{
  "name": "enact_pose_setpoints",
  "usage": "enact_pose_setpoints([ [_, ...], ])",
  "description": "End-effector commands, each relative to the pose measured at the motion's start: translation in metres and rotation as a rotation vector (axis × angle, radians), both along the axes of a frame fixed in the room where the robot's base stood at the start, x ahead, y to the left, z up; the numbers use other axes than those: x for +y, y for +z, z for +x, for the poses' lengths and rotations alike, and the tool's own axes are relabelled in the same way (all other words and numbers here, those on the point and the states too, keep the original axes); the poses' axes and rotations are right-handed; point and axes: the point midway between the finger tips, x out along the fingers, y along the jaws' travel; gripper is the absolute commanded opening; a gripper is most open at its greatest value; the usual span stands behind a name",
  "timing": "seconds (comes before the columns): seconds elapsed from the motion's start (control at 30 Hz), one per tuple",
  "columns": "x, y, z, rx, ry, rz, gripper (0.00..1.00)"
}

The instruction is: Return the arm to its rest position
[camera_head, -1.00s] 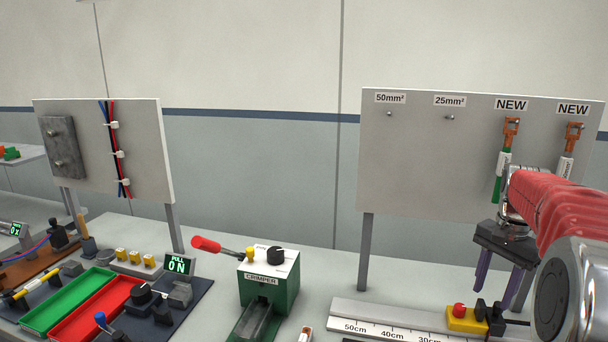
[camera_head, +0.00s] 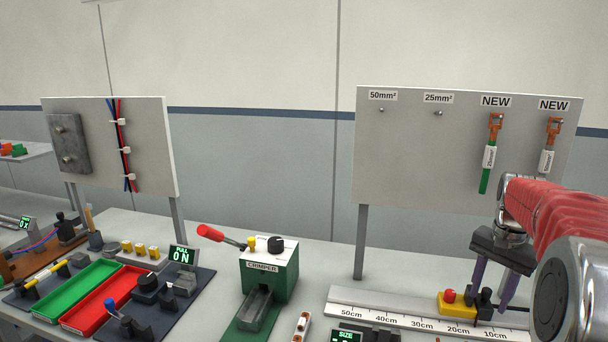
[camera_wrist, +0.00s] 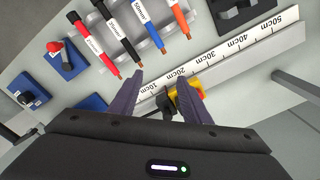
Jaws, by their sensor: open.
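My gripper (camera_head: 493,285) hangs at the right of the head view, pointing down, with its two purple fingers apart. My red-sleeved arm fills the right edge of the head view and hides part of the bench there. The fingertips appear over the yellow stop (camera_head: 458,303) with a red knob on the ruler (camera_head: 400,318); I cannot tell the height between them. The yellow stop (camera_wrist: 190,92) is partly hidden by a finger in the wrist view.
The grey panel (camera_head: 420,165) with two hanging NEW cables stands behind my gripper. The green crimper (camera_head: 270,275) is left of the ruler. In the wrist view, several coloured cables (camera_wrist: 120,35) lie in a rack beyond the fingertips. Red and green trays (camera_head: 75,290) are at left.

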Motion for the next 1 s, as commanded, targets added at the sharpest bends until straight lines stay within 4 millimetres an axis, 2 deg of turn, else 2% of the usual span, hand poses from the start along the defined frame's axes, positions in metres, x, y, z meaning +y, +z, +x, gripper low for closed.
enact_pose_setpoints([
  [0.2, 0.009, -0.016, -0.013, 0.001, 0.073, -0.001, 0.43],
  [0.47, 0.035, -0.020, -0.034, -0.019, 0.188, -0.016, 0.43],
  [1.0, 0.131, -0.008, -0.107, -0.123, 0.507, -0.090, 0.43],
])
